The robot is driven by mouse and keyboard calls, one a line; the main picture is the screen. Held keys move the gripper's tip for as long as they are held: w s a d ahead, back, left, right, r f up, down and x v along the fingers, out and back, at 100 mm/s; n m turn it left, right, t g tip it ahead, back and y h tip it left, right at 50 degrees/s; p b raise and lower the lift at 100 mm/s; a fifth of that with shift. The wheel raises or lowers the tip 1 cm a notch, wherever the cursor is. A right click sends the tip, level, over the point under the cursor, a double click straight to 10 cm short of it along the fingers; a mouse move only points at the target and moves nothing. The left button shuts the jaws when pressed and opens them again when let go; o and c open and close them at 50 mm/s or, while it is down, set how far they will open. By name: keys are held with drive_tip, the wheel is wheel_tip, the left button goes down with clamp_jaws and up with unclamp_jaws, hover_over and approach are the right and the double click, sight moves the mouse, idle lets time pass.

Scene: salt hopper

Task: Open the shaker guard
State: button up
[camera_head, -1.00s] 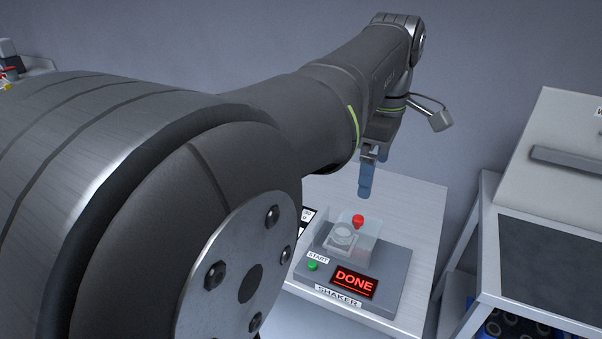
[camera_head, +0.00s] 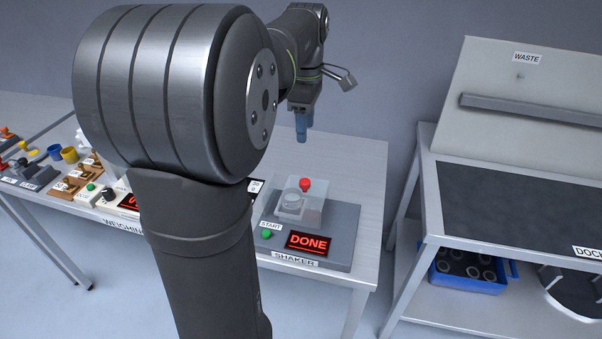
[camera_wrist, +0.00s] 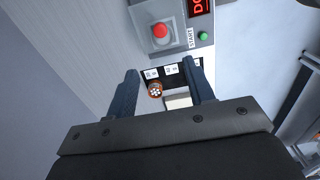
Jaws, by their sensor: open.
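The shaker (camera_head: 332,232) is a grey box on the table, with a red DONE display and a green START button (camera_head: 267,234). Its clear guard (camera_head: 310,208) is down over a round pale item, and a red knob (camera_head: 305,185) sits on top. My gripper (camera_head: 302,138) is above and slightly behind the guard, apart from it. In the wrist view my gripper (camera_wrist: 160,92) has its two fingers spread with nothing held between them. The red knob (camera_wrist: 160,31) also shows there, beyond the fingertips, with part of the guard around it.
At right stands a bench with a dark top (camera_head: 500,205), a WASTE panel (camera_head: 540,75) and a blue crate (camera_head: 462,277) below. Air above the shaker is free.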

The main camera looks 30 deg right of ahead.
sight(305, 181)
wheel_tip(305, 181, down, 16)
drive_tip(key=shift+r, duration=0.2)
drive_tip(key=shift+s, duration=0.1)
clamp_jaws()
